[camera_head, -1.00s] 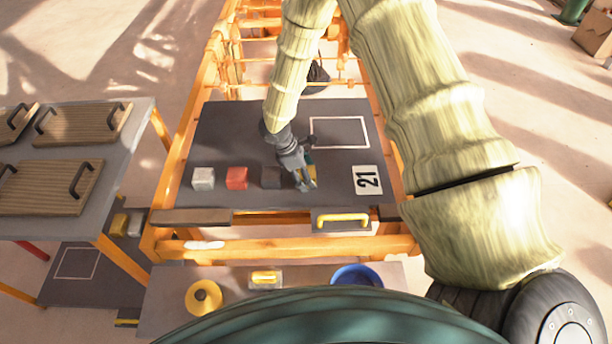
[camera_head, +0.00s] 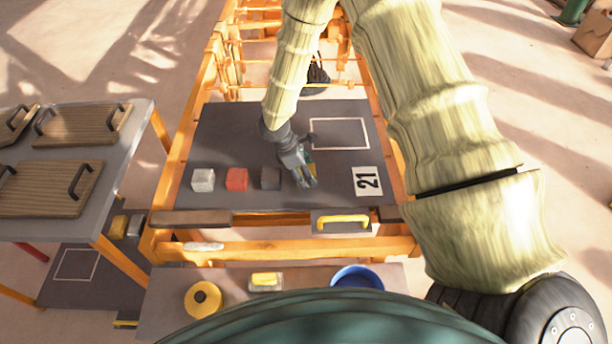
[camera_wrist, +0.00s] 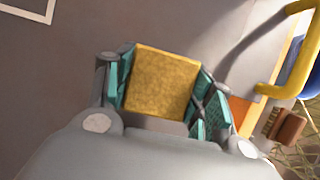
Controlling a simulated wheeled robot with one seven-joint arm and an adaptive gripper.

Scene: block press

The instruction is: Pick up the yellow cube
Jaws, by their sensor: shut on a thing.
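The yellow cube (camera_wrist: 162,82) sits between the two teal finger pads of my gripper (camera_wrist: 165,88) in the wrist view, with both pads against its sides. In the head view my gripper (camera_head: 304,174) is over the dark tabletop (camera_head: 240,130), to the right of the dark cube. The fingers hide most of the yellow cube there. Whether the cube touches the tabletop or is lifted I cannot tell.
A white cube (camera_head: 203,180), a red cube (camera_head: 237,179) and a dark cube (camera_head: 271,178) stand in a row left of my gripper. A yellow drawer handle (camera_head: 342,220) is in front. The white-outlined square (camera_head: 339,134) behind is empty.

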